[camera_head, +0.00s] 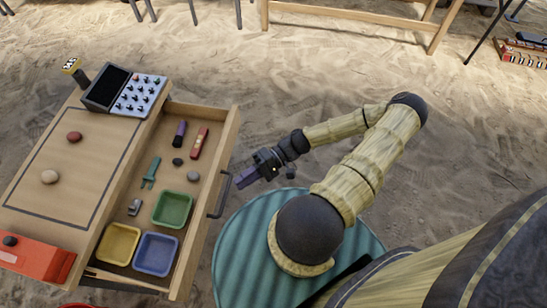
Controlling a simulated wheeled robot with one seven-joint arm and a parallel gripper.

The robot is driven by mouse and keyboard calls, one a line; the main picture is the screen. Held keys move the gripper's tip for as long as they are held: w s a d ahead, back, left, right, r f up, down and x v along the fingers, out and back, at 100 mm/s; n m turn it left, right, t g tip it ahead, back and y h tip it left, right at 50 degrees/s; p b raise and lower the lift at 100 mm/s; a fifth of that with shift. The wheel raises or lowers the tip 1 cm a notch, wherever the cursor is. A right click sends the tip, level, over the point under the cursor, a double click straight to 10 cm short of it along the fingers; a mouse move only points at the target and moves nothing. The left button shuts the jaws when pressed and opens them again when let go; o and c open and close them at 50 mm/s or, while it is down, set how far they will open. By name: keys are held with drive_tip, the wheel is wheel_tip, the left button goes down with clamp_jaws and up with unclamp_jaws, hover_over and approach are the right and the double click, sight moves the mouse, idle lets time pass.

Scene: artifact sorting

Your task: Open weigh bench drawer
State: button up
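The weigh bench (58,150) stands at the left, with a wooden top. Its drawer (222,150) is pulled out to the right, with its contents in full view. A dark bar handle (221,196) is on the drawer's front face. My gripper (246,178) is just right of the drawer front, near the upper end of the handle. It looks apart from the handle, with a purple part at its tip. I cannot tell whether the fingers are open or shut.
The drawer holds green (173,209), yellow (118,244) and blue (156,254) trays and several small tools. A keypad device (124,91), two stones and a red box (36,262) are on the bench top. Sand (300,60) lies open beyond my arm.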

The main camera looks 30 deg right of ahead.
drive_tip(key=d+r, duration=0.1)
drive_tip(key=d, duration=0.9)
drive_tip(key=shift+d+r+p, duration=0.25)
drive_tip(key=shift+d+p, duration=0.1)
drive_tip(key=shift+p, duration=0.1)
drive_tip(key=shift+w, duration=0.1)
drive_tip(key=w+a+r+t+h, duration=0.1)
drive_tip(key=a+r+h, duration=0.35)
drive_tip(key=r, duration=0.25)
drive_tip(key=w+a+r+n+t+h, duration=0.1)
drive_tip(key=a+r+h, duration=0.2)
drive_tip(key=r+h, duration=0.4)
drive_tip(key=w+a+r+t+h, duration=0.1)
drive_tip(key=a+r+h, duration=0.2)
drive_tip(key=r+h, duration=0.35)
wheel_tip(320, 180, up, 29)
drive_tip(key=y+p, duration=0.1)
drive_tip(key=p, duration=2.7)
drive_tip(key=shift+s+y, duration=0.2)
drive_tip(key=shift+y, duration=0.1)
